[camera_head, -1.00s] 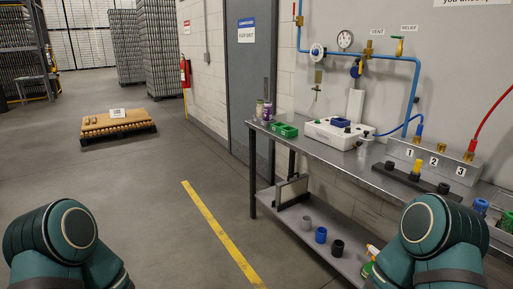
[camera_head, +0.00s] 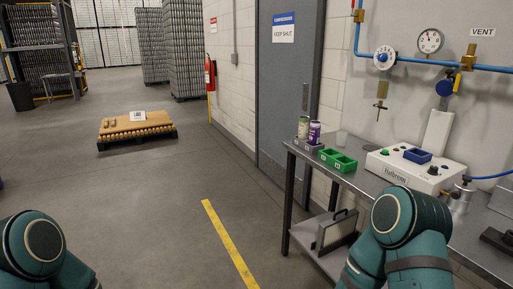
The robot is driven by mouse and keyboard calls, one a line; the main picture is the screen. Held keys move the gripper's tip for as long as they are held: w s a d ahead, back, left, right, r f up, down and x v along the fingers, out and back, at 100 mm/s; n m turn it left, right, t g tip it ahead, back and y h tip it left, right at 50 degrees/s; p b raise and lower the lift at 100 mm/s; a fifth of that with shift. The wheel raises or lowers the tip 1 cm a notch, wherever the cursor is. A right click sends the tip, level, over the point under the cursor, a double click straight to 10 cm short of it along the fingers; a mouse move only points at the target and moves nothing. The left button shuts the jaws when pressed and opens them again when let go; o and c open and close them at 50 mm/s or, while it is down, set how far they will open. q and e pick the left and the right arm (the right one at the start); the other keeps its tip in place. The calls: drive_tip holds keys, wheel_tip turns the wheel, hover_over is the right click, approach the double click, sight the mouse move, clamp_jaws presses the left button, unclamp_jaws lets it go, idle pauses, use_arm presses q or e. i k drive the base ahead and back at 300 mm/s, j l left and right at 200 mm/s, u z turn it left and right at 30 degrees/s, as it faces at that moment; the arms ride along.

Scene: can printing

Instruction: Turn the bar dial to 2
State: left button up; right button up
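Parts of both my arms show at the bottom left and bottom right. Neither of my grippers is in view, and nothing of mine is touching the dial.
A metal bench (camera_head: 350,177) runs along the right wall. It carries a white machine (camera_head: 398,181), green trays (camera_head: 337,160) and two cans. A grey door (camera_head: 284,100) is left of it. The floor left of the bench is clear up to a pallet (camera_head: 137,137).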

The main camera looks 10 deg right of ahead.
sight(383, 57)
drive_tip(key=i+z, duration=0.35)
drive_tip(key=i+j+z, duration=0.45)
drive_tip(key=i+z, duration=0.2)
drive_tip(key=i+j+z, duration=0.15)
drive_tip(key=z, duration=0.2)
drive_tip(key=i+j+z, duration=0.15)
drive_tip(key=z, duration=0.25)
drive_tip(key=i+j+z, duration=0.1)
drive_tip(key=j+z, duration=0.25)
